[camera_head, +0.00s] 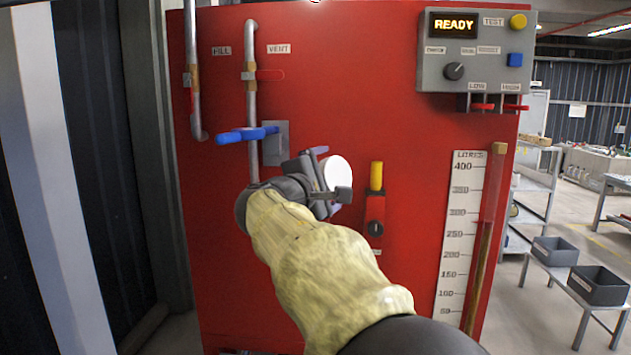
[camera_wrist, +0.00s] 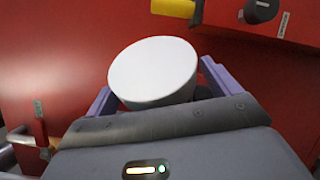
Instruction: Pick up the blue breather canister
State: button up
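A round white-faced piece (camera_head: 338,177) sits at my gripper (camera_head: 331,174), in front of the red panel. In the wrist view this pale, short cylinder (camera_wrist: 153,72) lies between the two purple fingers of my gripper (camera_wrist: 161,86). One finger is on each side, close to its edge. I cannot tell whether they press on it. No blue shows on this piece, so I cannot confirm that it is the breather canister; its lower part is hidden behind the gripper body. No other blue canister is in view.
The red panel (camera_head: 390,130) stands close ahead. A blue lever handle (camera_head: 247,133) juts out on the pipe left of my gripper. A yellow-topped red fitting (camera_head: 376,205) is just right. A grey control box (camera_head: 474,55) reads READY. Grey bins (camera_head: 598,286) stand far right.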

jog(key=c, duration=1.3)
jog(key=shift+s+r+b, duration=0.1)
jog(key=shift+r+b, duration=0.05)
jog(key=shift+b, duration=0.15)
jog(key=shift+s+r+b, duration=0.1)
jog(key=shift+b, duration=0.25)
notch_tip(320, 180, up, 7)
jog(key=shift+f, duration=0.1)
jog(key=shift+s+a+f+b, duration=0.1)
jog(key=shift+s+a+b, duration=0.1)
jog(key=shift+s+b, duration=3.6)
jog(key=shift+s+a+b, duration=0.15)
jog(key=shift+s+b, duration=1.2)
jog(key=shift+s, duration=4.7)
jog(key=shift+w, duration=0.15)
